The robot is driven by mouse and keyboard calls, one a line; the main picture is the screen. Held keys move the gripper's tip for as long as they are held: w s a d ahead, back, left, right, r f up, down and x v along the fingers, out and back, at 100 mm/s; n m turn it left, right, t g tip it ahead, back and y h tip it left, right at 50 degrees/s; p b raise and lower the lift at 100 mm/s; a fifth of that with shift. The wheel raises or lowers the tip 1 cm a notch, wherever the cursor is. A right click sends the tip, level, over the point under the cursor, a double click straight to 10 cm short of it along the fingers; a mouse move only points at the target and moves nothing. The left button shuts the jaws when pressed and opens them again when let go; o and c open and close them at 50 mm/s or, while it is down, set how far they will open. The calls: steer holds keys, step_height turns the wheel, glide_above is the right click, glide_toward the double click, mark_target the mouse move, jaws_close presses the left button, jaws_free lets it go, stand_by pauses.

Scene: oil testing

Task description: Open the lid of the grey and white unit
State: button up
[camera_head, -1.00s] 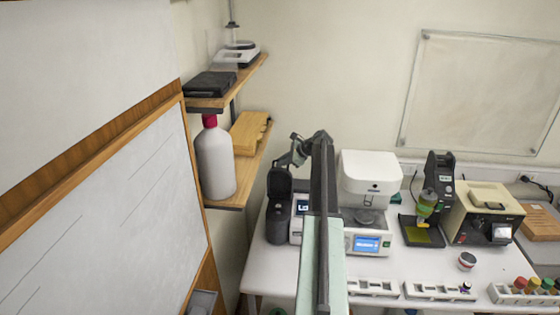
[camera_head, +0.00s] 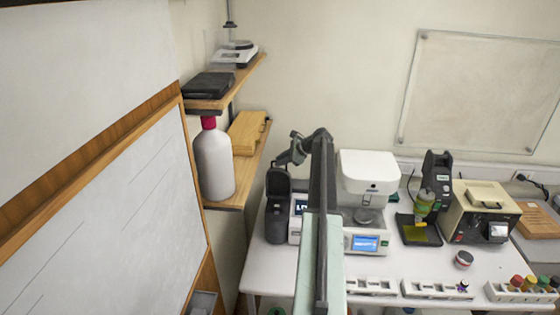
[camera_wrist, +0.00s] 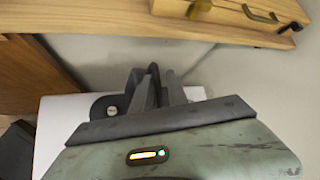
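The grey and white unit (camera_head: 277,224) stands at the left end of the bench in the head view: a dark grey rounded body beside a white part with a small display (camera_head: 300,207). A dark rounded part (camera_head: 278,178) stands upright at its top and looks like a raised lid. My arm hides its right side. My gripper (camera_head: 285,158) is above and just behind the raised part; contact cannot be told. In the wrist view, my gripper (camera_wrist: 157,88) shows two fingers with a gap and nothing clearly held. A dark rounded piece with a silver button (camera_wrist: 110,110) lies left of them.
A larger white instrument (camera_head: 368,175) stands close right of my arm. Further right are a dark stand (camera_head: 436,172) and a beige instrument (camera_head: 484,208). A wooden shelf (camera_head: 225,204) with a white bottle (camera_head: 214,165) is at the left. White racks line the bench front.

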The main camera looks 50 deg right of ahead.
steer(key=v, duration=0.1)
steer(key=p+v, duration=0.1)
steer(key=v, duration=0.1)
steer(key=shift+r+p, duration=0.3)
steer(key=shift+r, duration=0.15)
steer(key=s+d, duration=0.3)
steer(key=s, duration=0.9)
steer(key=shift+s+d+f, duration=0.2)
steer(key=shift+d+f, duration=0.05)
